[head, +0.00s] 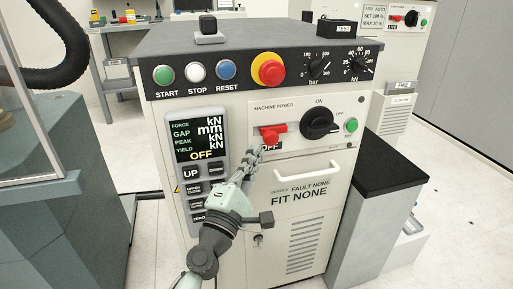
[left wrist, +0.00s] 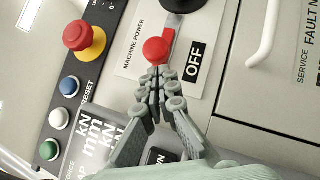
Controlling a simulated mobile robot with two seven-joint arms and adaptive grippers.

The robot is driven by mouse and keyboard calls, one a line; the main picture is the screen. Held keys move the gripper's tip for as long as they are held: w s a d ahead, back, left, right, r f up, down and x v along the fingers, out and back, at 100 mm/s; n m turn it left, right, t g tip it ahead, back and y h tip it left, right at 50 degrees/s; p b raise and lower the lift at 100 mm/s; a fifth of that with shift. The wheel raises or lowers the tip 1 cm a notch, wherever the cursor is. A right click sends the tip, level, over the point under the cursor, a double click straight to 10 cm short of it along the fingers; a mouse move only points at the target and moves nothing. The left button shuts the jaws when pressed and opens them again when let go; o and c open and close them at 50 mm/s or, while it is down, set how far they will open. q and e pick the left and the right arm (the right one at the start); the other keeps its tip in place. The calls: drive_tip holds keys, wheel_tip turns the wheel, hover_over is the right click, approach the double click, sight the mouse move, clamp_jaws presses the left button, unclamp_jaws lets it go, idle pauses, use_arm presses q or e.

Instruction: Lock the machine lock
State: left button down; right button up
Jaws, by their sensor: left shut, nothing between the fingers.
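A red lever with a round red knob (head: 271,135) sits on the white MACHINE POWER panel (head: 345,142), left of a black rotary switch (head: 317,122). The lever's red ball end (left wrist: 156,50) shows beside the OFF label in the left wrist view. No part is labelled as a lock. My left gripper (head: 257,153) is shut and empty, just below and left of the red knob. In the left wrist view its closed fingertips (left wrist: 160,76) are right at the ball; I cannot tell whether they touch it. My right gripper is not in view.
Above the panel are START, STOP and RESET buttons and a red emergency knob (head: 268,69). A display (head: 197,143) stands left of my gripper and a white handle (head: 307,170) to the right. A black-topped grey block (head: 376,165) stands at right.

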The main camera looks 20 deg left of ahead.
use_arm(q)
drive_tip(key=shift+w+d+r, duration=0.15)
drive_tip(key=shift+d, duration=0.1)
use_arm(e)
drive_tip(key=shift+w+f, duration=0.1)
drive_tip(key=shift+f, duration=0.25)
use_arm(q)
drive_tip(key=w+d, duration=0.2)
drive_tip(key=d, duration=0.1)
drive_tip(key=shift+w+d+p, duration=0.15)
drive_tip(key=shift+p, duration=0.15)
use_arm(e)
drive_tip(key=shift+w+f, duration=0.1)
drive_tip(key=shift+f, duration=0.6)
